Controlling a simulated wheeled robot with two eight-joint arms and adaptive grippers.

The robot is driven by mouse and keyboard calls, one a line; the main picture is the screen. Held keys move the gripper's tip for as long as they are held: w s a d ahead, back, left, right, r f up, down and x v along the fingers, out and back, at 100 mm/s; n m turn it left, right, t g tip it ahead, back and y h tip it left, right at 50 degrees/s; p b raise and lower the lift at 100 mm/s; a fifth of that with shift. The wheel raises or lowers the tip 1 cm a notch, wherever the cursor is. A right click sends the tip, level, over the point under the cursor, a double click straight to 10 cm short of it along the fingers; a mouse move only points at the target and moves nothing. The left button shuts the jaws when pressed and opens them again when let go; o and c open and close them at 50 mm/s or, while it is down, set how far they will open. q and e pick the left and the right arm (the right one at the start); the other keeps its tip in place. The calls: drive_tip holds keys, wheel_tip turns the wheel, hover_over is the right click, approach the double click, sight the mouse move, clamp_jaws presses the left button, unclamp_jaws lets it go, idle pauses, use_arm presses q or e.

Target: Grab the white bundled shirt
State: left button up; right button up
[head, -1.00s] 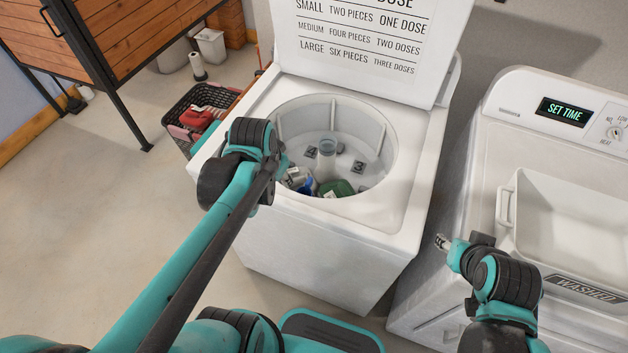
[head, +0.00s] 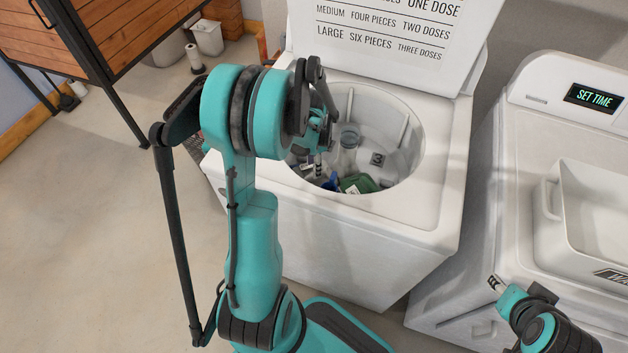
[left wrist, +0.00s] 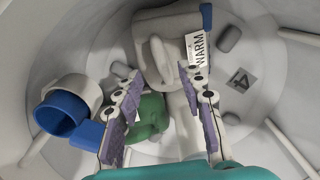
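In the left wrist view, a white rolled bundle with a blue end (left wrist: 82,95) lies at the left of the drum, outside my fingers. A pale grey-white form (left wrist: 168,50) is ahead at the upper middle, with a "WARM" tag (left wrist: 197,48) in front. A green bundle (left wrist: 150,118) lies between and below my fingers. I cannot tell for certain which pale piece is the white bundled shirt. My left gripper (left wrist: 168,85) is open and empty; in the head view it (head: 318,165) reaches into the drum. My right gripper (head: 495,284) is beside the dryer, its fingers too small to judge.
The open washer (head: 440,205) has its lid raised and a round rim around the drum. A dryer (head: 520,165) with a white bin (head: 553,235) is at right. Open floor (head: 90,230) lies at left.

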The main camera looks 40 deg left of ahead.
use_arm(q)
wheel_tip(320, 180, down, 4)
drive_tip(key=shift+w+f+b, duration=0.15)
drive_tip(key=shift+f+b, duration=0.1)
drive_tip(key=shift+b, duration=0.85)
drive_tip(key=shift+r, duration=0.1)
clamp_jaws()
